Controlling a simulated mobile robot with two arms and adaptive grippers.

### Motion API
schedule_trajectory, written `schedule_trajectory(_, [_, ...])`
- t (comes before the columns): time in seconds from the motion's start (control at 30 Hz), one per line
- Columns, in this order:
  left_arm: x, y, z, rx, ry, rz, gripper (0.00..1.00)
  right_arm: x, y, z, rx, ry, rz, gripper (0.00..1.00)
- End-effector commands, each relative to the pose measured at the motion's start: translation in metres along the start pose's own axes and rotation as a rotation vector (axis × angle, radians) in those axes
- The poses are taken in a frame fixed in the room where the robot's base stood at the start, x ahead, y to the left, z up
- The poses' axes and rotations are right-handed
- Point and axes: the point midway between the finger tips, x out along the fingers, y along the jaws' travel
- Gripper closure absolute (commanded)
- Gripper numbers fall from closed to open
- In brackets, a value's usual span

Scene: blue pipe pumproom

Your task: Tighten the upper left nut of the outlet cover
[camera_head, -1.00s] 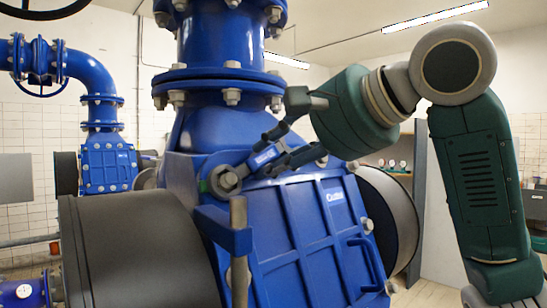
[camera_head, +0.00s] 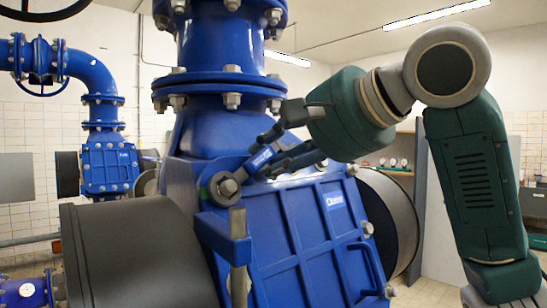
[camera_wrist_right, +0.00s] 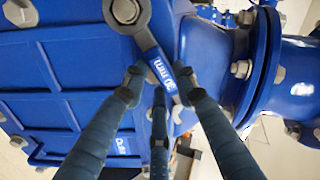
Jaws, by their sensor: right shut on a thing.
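The blue outlet cover (camera_head: 310,225) fills the middle of the head view. Its upper left nut (camera_head: 228,187) is a grey hex nut, also seen at the top of the right wrist view (camera_wrist_right: 126,10). A wrench (camera_head: 260,158) with a blue "20 mm" label (camera_wrist_right: 160,70) has its head at this nut, apparently around it. My right gripper (camera_head: 273,150) is shut on the wrench handle, up and right of the nut. Its fingers (camera_wrist_right: 160,88) flank the handle in the right wrist view. How deeply the head seats is unclear. My left gripper is not seen.
A blue bracket with a grey rod (camera_head: 238,245) stands just below the nut. A dark cylinder (camera_head: 135,255) is at left, another (camera_head: 390,220) at right. The bolted pipe flange (camera_head: 218,82) is close above my right gripper. Another blue pump (camera_head: 108,165) stands behind.

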Motion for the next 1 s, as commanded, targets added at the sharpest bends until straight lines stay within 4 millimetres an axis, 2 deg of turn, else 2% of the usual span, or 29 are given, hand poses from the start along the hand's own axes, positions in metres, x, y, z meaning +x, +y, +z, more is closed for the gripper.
schedule_trajectory(0.33, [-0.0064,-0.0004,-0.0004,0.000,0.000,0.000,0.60,-0.0019,-0.0083,-0.0015,-0.048,0.004,-0.010,1.00])
schedule_trajectory(1.0, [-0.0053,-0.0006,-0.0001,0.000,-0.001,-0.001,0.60,-0.0080,-0.0074,-0.0010,-0.049,0.003,-0.009,1.00])
